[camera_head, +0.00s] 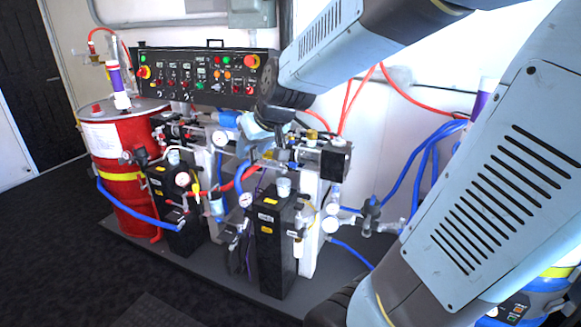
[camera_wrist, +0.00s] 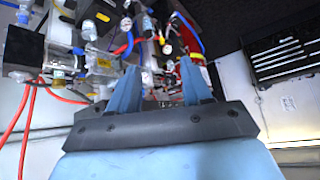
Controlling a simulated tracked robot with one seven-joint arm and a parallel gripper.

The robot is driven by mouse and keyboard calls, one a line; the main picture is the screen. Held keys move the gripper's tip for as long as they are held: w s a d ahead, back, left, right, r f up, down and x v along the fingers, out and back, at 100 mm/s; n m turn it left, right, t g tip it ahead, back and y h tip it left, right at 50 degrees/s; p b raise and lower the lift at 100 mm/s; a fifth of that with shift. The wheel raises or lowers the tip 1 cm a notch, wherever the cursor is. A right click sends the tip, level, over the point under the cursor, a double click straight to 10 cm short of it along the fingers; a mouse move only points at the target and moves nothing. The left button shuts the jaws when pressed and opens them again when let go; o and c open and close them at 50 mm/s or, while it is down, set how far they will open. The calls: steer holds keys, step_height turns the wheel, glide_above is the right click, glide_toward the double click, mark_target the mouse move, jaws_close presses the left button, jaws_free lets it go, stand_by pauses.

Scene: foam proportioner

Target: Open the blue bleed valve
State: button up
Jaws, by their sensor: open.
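My gripper (camera_head: 258,143) is at the middle of the machine in the head view, over the pipework between the two black pump units. In the wrist view my gripper (camera_wrist: 158,75) shows two blue fingers spread apart, with nothing held between them. Fittings, gauges and hoses lie beyond the fingertips. I cannot single out the blue bleed valve for certain. A blue part (camera_head: 228,118) shows just left of my gripper in the head view, but its kind is unclear. My gripper and wrist hide some of the pipework behind them.
A red drum (camera_head: 132,190) stands at the left. A control panel (camera_head: 200,78) is behind the machine. Black pump units (camera_head: 275,245) stand in front, with gauges on them. Red hoses (camera_head: 350,100) and blue hoses (camera_head: 425,150) run at the right. The dark floor at front left is clear.

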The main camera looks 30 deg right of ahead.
steer(key=w+f+t, duration=0.1)
steer(key=w+f, duration=0.4)
steer(key=w, duration=0.3)
steer(key=n+t+h, duration=0.3)
steer(key=n+h, duration=0.3)
steer(key=h, duration=1)
glide_toward(292, 166)
steer(key=x, duration=1.1)
steer(key=shift+s+a, duration=0.1)
jaws_close()
steer(key=shift+f, duration=0.1)
